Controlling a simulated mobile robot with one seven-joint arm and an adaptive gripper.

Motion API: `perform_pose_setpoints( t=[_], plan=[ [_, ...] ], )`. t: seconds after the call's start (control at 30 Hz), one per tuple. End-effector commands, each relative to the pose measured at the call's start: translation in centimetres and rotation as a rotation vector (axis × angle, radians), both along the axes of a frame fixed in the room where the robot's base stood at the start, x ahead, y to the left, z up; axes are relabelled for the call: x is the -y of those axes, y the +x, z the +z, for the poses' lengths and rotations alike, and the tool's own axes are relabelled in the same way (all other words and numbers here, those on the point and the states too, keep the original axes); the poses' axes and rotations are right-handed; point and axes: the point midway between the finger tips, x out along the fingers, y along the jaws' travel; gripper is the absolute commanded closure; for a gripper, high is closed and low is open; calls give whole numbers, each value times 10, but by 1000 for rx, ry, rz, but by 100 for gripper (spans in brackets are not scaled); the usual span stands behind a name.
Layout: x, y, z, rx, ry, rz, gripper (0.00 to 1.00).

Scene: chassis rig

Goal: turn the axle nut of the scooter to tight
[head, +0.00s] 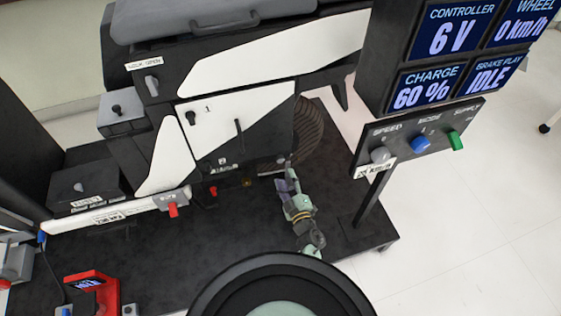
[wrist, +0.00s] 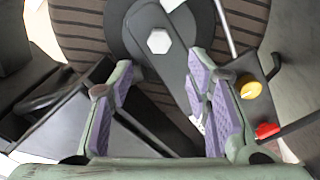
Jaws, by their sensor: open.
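The axle nut (wrist: 159,41) is a pale hexagon on a dark round hub at the top centre of the wrist view. A grey arm or link runs down from it. In the head view the nut is hidden. The scooter (head: 330,40) is black with white panels. My gripper (wrist: 160,82) is open and empty, with purple pads on both sides. In the picture the nut lies above and between its fingertips, apparently not touched. My gripper also shows in the head view (head: 286,186), low beside the scooter's ribbed wheel (head: 308,140).
In the wrist view a yellow knob (wrist: 249,87) and a red knob (wrist: 266,130) sit close to the right finger. A display panel (head: 400,65) reads 6 V, 60 %, 0 km/h and IDLE, above a knob box (head: 400,140). A red stand (head: 105,300) is at lower left.

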Motion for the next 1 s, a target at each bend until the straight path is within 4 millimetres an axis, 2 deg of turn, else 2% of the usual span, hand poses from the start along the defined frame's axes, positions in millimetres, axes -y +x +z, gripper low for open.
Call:
perform_pose_setpoints(
  t=[0.03,0.2,0.4,0.53,0.83,1.0],
  plan=[
    [-4,11,-1,3,2,0,55],
    [-14,43,-1,4,1,-2,55],
    [-22,68,-1,2,2,-2,55],
    [-24,75,0,1,1,-2,55],
    [-24,76,1,0,1,-3,56],
    [-24,76,1,0,1,-3,68]
  ],
)
